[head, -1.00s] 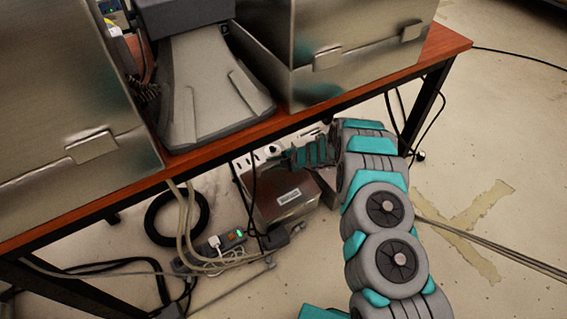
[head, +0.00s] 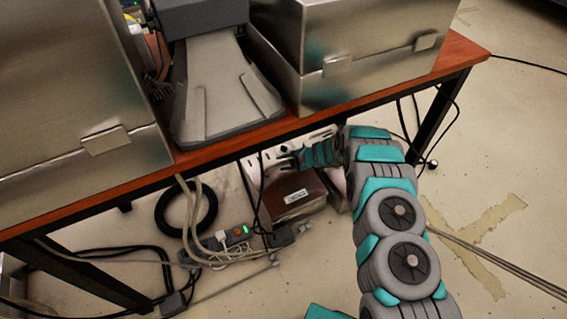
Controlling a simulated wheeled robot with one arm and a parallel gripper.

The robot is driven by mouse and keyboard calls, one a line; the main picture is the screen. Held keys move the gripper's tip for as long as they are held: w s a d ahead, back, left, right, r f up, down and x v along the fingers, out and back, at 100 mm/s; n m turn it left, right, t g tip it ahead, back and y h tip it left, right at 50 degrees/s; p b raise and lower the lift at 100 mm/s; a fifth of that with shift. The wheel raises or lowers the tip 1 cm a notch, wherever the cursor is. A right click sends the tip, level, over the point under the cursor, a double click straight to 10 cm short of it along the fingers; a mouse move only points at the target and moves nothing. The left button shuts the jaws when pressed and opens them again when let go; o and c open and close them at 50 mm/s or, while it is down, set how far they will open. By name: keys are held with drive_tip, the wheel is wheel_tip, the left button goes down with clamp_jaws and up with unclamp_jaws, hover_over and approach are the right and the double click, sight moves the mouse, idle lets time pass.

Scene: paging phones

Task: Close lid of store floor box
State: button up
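A metal floor box (head: 294,207) with a white label on its front stands on the floor under the wooden table. A pale panel with dark slots (head: 250,173) shows at the box's back and left side. I cannot tell whether this panel is the lid or how far the lid is open. My arm reaches in under the table edge from the right. My gripper (head: 297,160) is at the arm's far end, over or just behind the top of the box. It is small and dark, so its fingers and any contact with the box are unclear.
The wooden table (head: 150,181) overhangs the box and carries metal cases (head: 350,60) and a grey device (head: 222,100). A power strip (head: 235,240) with cables lies left of the box. A table leg (head: 435,115) stands to the right. Open floor lies at right.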

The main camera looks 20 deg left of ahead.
drive_tip(key=shift+o, duration=0.9)
drive_tip(key=shift+s+a, duration=0.1)
drive_tip(key=shift+a, duration=0.05)
drive_tip(key=shift+d+r, duration=0.45)
drive_tip(key=shift+r, duration=0.05)
drive_tip(key=d, duration=0.4)
drive_tip(key=s+d+b, duration=0.1)
drive_tip(key=d, duration=0.3)
drive_tip(key=d+r, duration=0.1)
drive_tip(key=d, duration=0.4)
drive_tip(key=shift+s+d+b, duration=0.1)
drive_tip(key=shift+s+b, duration=0.15)
drive_tip(key=shift+b, duration=0.15)
